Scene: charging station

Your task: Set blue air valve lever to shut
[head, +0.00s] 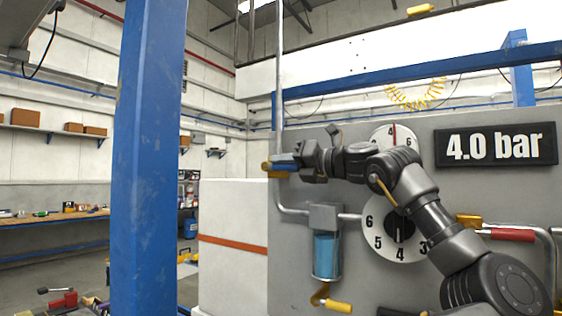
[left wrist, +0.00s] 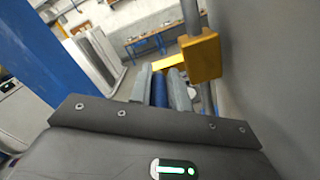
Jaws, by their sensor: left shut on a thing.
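The blue air valve lever (head: 285,160) is on the vertical pipe at the left edge of the grey panel. Its yellow valve part (head: 277,174) shows just below it. My left gripper (head: 298,161) is at the lever and shut on its blue handle. In the left wrist view the blue handle (left wrist: 159,91) is between the two grey fingers, with the yellow valve part (left wrist: 203,59) to their upper right. The gripper hides part of the lever, so its exact angle is hard to tell. My right gripper is in neither view.
A display (head: 497,144) reads 4.0 bar. A numbered dial (head: 377,238), a blue filter bowl (head: 326,255), a yellow-handled lever (head: 337,305) and a red-handled lever (head: 512,235) are on the panel. A blue post (head: 148,150) stands to the left.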

